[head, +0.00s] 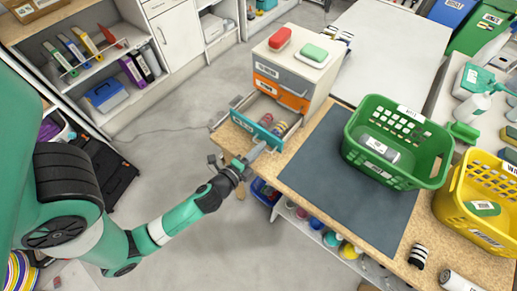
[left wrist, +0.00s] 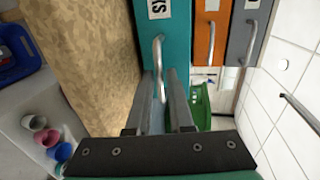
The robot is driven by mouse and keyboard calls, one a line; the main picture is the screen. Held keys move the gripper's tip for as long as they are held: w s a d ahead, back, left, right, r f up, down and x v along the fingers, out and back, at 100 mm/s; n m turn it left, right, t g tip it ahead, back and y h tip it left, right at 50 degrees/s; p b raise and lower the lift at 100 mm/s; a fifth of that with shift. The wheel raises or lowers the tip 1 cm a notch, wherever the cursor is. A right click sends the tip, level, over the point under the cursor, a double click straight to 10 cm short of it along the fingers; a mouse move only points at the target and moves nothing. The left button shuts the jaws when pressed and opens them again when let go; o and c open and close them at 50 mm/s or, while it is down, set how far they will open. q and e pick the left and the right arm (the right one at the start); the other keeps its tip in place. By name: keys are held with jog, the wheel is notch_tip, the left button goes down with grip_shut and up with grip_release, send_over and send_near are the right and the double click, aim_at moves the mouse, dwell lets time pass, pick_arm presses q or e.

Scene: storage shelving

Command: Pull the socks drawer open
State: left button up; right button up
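The socks drawer (head: 252,127) is the teal bottom drawer of a small cabinet (head: 318,87). It stands pulled out, and rolled items show inside it. In the left wrist view its teal front (left wrist: 178,30) carries a partly cut-off label ending in "KS" and a metal handle (left wrist: 158,52). My left gripper (head: 257,152) is at the drawer's front in the head view. In the left wrist view its two fingers (left wrist: 162,82) lie close on either side of the handle and appear shut on it. My right gripper is not in view.
An orange drawer (head: 280,89) and a grey drawer (head: 288,75) above are closed. A red item (head: 280,38) and a green item (head: 314,52) lie on the cabinet. A dark mat (head: 340,190), green basket (head: 365,160) and yellow basket (head: 460,202) are to the right.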

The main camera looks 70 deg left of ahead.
pick_arm(q)
jog(key=shift+o, duration=1.3)
jog(key=shift+s+d, duration=0.3)
jog(key=shift+s, duration=0.05)
jog(key=v, duration=1)
jog(key=shift+s+r, duration=0.25)
jog(key=shift+s, duration=0.05)
jog(key=shift+d, duration=0.1)
